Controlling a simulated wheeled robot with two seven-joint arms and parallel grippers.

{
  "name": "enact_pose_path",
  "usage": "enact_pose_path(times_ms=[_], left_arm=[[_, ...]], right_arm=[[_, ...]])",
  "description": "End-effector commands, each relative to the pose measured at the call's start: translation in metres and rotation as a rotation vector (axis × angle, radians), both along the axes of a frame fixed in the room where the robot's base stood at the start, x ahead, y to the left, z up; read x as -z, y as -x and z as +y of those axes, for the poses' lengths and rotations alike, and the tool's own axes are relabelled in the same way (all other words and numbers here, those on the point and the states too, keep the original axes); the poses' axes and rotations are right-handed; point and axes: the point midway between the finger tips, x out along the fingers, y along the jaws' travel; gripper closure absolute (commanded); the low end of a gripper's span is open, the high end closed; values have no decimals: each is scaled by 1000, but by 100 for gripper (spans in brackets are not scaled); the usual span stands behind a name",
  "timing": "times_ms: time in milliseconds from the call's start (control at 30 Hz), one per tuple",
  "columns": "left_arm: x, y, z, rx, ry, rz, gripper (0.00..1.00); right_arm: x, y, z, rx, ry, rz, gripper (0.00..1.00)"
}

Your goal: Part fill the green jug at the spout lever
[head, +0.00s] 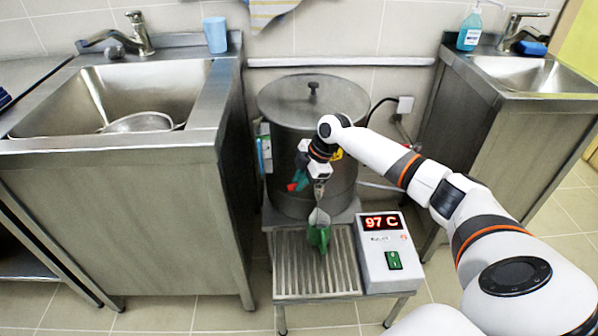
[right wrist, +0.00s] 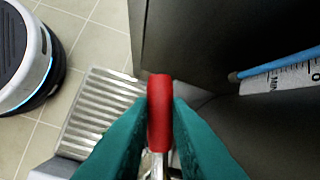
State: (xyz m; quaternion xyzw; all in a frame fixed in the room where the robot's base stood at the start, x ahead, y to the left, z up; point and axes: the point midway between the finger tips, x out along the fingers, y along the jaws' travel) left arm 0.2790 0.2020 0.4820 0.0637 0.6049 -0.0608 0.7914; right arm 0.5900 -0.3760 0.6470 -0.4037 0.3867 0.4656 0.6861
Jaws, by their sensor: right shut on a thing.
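The green jug (head: 319,236) stands on the slatted drip grate (head: 290,262) in front of the stockpot (head: 312,105), below its spout. The jug's open top faces up; I cannot tell how much is in it. My right gripper (head: 297,182) is at the pot's front, with teal fingers shut on the red lever handle (right wrist: 160,105), which fills the gap between them in the right wrist view. The metal spout (head: 319,190) comes down just right of the fingers. My left gripper is not in view.
A control box (head: 382,253) reading 97 C with a green switch stands right of the grate. A level gauge (right wrist: 285,78) marked MIN is on the pot's side. Steel sink units stand left (head: 120,170) and right (head: 480,130). The pot's lid (head: 285,95) is on.

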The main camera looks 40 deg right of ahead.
Motion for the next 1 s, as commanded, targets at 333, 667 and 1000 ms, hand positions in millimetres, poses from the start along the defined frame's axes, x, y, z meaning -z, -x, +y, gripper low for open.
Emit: enact_pose_path(times_ms=[333,667,1000], left_arm=[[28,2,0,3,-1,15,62],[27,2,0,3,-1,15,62],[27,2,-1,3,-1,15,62]], right_arm=[[0,10,1,-172,-1,0,100],[1,10,1,-170,0,0,65],[-2,10,0,-169,0,0,62]])
